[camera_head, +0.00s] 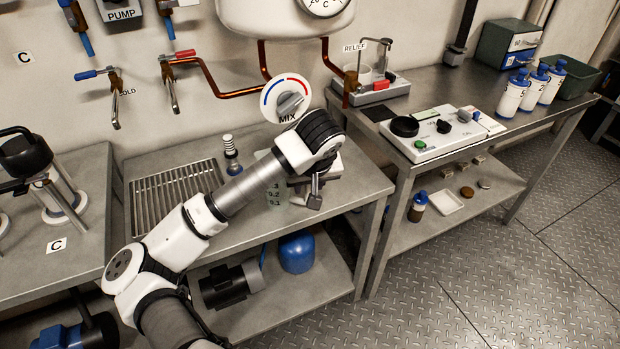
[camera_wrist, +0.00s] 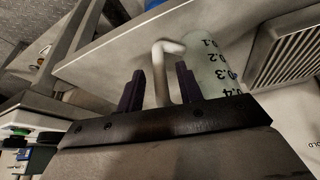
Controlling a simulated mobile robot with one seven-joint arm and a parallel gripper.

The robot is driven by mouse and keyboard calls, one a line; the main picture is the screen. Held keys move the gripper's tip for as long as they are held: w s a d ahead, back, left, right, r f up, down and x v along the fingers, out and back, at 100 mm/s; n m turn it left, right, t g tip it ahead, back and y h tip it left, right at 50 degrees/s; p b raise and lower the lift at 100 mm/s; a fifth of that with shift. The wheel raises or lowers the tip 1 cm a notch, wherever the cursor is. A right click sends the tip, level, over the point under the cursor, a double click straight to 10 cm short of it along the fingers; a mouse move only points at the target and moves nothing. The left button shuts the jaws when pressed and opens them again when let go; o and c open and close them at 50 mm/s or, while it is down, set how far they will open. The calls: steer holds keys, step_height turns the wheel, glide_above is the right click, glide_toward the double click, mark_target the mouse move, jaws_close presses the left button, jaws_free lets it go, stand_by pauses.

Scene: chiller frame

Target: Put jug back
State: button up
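The jug (camera_head: 276,192) is a pale, translucent vessel with black graduation marks, at the right of the drain grate on the middle bench. My arm and gripper partly cover it in the head view. In the wrist view the jug (camera_wrist: 212,62) shows its marks and a pale bent handle (camera_wrist: 160,70). My gripper (camera_wrist: 160,88) has its two dark fingers apart, one on each side of the handle, with visible gaps. In the head view my gripper (camera_head: 308,191) is just right of the jug, low over the bench.
A drain grate (camera_head: 175,196) lies left of the jug, with a small metal-and-blue fitting (camera_head: 231,156) behind. The MIX dial (camera_head: 287,99) and copper pipes are on the wall above. The right bench holds a control panel (camera_head: 441,135) and blue-capped bottles (camera_head: 513,95).

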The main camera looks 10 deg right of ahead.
steer(key=b+v, duration=0.1)
steer(key=v, duration=1.1)
steer(key=shift+r, duration=0.2)
